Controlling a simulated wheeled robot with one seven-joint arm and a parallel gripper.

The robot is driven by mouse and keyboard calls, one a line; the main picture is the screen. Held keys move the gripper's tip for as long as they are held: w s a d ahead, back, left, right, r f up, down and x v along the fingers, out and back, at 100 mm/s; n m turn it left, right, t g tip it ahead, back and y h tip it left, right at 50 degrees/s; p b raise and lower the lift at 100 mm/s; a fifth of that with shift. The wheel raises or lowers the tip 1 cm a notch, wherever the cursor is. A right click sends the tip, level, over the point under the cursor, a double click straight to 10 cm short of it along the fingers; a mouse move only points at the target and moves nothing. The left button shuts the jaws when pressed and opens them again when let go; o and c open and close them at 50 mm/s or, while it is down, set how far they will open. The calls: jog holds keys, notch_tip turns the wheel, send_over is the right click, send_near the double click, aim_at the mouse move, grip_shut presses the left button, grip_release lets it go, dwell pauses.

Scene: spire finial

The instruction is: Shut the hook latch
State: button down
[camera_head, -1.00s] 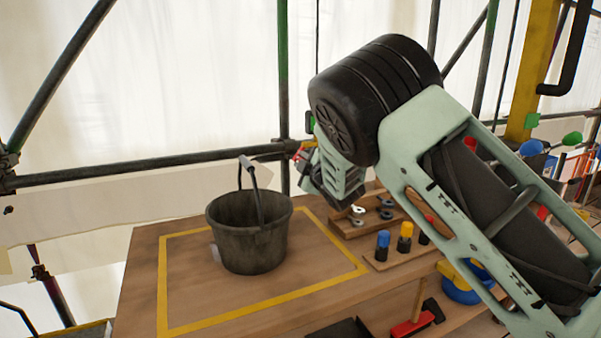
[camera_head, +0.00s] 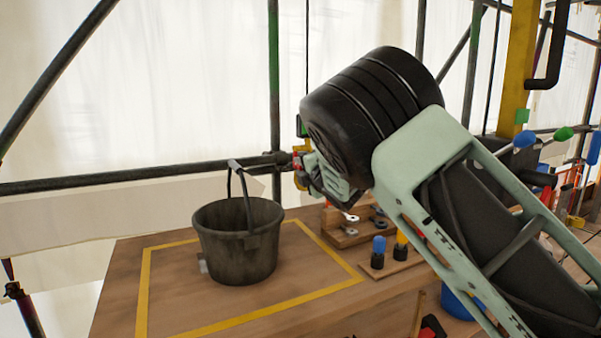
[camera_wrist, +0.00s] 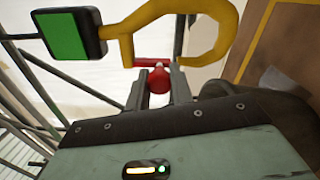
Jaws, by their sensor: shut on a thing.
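The hook latch is a thick yellow hook (camera_wrist: 218,22) in the wrist view, its open curve to the upper right. A red ball knob (camera_wrist: 159,80) sits below the hook's left end. My gripper (camera_wrist: 160,76) has one finger on each side of this knob and is shut on it. A green-faced dark block (camera_wrist: 72,36) stands left of the hook. In the head view my gripper (camera_head: 303,166) is at the scaffold pole joint, small and partly hidden by my wrist. I cannot tell there whether the hook is engaged.
A dark bucket (camera_head: 238,248) with its handle up stands on the wooden bench (camera_head: 125,290), inside a yellow taped outline. A wooden rack (camera_head: 345,238) and several coloured-top items are right of it. Scaffold poles (camera_head: 274,90) cross behind. The bench front left is bare.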

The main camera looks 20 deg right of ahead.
dwell(0.4)
jog(key=c, duration=1.2)
grip_release()
jog(key=shift+s+d, duration=0.1)
jog(key=s+d+b, duration=0.1)
jog(key=s+d, duration=0.2)
jog(key=s, duration=1.4)
